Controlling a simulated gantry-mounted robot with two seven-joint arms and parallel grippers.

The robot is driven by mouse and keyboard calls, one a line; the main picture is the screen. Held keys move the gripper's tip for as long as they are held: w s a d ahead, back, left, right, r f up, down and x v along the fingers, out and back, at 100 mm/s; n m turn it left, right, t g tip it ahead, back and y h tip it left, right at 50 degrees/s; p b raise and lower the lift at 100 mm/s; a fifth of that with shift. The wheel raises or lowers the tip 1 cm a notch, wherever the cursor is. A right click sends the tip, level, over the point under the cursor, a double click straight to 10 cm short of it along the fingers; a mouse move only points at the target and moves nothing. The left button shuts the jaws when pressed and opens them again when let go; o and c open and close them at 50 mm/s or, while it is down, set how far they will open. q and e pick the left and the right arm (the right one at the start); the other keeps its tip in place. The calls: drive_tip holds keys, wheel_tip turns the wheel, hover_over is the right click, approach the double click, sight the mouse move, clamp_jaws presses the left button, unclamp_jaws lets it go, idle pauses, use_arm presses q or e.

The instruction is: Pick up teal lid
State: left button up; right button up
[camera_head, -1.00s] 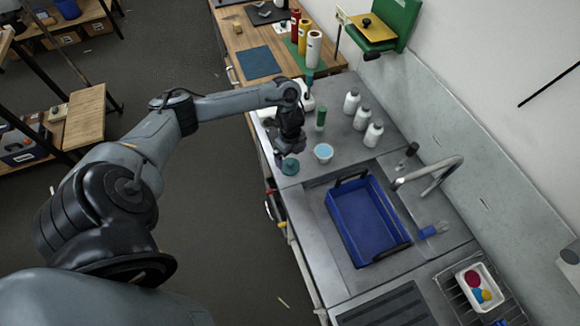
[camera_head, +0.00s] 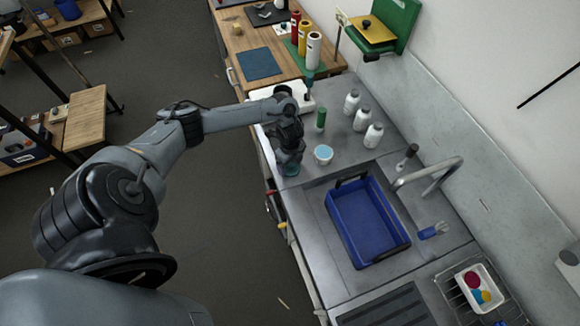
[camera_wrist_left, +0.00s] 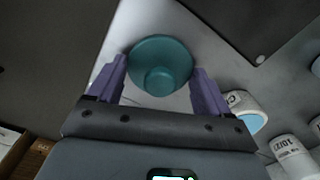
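The teal lid (camera_wrist_left: 160,58) is round with a raised knob, and lies on the grey counter near its front edge. In the head view only part of the lid (camera_head: 291,170) shows below my left gripper (camera_head: 288,158). In the left wrist view the two purple fingers of my left gripper (camera_wrist_left: 158,70) stand apart, one on each side of the lid. The fingertips are close to its rim; I cannot tell whether they touch it. My right gripper is in neither view.
A white cup with blue inside (camera_head: 323,155) stands just right of the gripper. A green bottle (camera_head: 320,118) and white bottles (camera_head: 362,118) stand behind. The sink with a blue tub (camera_head: 397,250) lies to the right, beside a tap (camera_head: 440,172).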

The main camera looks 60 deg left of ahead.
use_arm(q)
drive_tip(key=c, duration=0.3)
drive_tip(key=shift+c, duration=0.2)
drive_tip(key=shift+r, duration=0.15)
